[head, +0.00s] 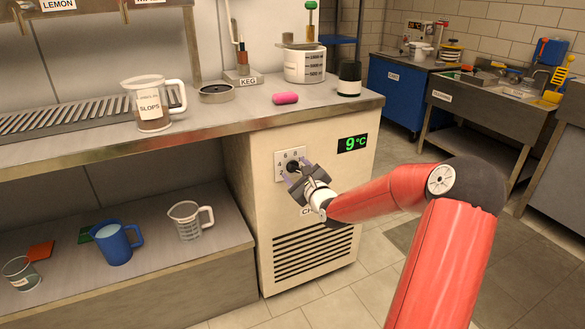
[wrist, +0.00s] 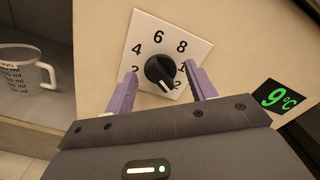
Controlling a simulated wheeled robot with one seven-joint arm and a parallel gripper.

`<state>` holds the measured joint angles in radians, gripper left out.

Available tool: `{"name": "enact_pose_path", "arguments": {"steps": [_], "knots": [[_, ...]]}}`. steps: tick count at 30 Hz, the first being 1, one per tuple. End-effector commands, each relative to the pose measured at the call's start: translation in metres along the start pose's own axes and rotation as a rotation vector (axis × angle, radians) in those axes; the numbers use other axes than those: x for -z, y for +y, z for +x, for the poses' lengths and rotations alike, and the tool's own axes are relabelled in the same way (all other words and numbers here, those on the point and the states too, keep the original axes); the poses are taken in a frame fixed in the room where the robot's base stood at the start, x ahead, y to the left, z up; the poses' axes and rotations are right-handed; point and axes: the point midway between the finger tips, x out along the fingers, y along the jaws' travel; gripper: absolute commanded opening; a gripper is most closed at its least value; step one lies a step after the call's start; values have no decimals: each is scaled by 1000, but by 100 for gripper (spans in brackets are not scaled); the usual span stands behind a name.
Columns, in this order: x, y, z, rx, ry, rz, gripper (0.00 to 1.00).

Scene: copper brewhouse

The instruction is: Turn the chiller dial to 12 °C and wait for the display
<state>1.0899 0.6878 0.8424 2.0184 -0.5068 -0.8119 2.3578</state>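The chiller (head: 310,228) is a cream cabinet under the counter. Its dial (wrist: 158,70) is a black knob on a white plate with 2, 4, 6 and 8 readable; the number at the right is partly hidden by a finger. The knob's white pointer mark faces the lower right. The green display (head: 352,143) reads 9 °C, and it also shows in the wrist view (wrist: 281,97). My gripper (wrist: 160,78) is open, its purple fingers on either side of the knob with a visible gap at each side. In the head view my gripper (head: 296,176) partly covers the dial.
The counter above holds a slops jug (head: 152,108), a pink object (head: 285,98) and a dark-capped jar (head: 349,78). A blue jug (head: 115,243) and a clear measuring jug (head: 188,220) stand on the shelf at left. Tiled floor (head: 345,300) lies before the chiller.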

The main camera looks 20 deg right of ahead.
Motion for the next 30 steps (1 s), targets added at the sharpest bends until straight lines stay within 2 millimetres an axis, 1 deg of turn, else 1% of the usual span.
{"name": "enact_pose_path", "arguments": {"steps": [8,21,24,30], "knots": [[1,-1,-3,1,2,-3,55],[1,-1,-53,2,3,-5,55],[1,-1,-59,1,2,-5,55],[0,0,-60,0,0,-4,55]]}}
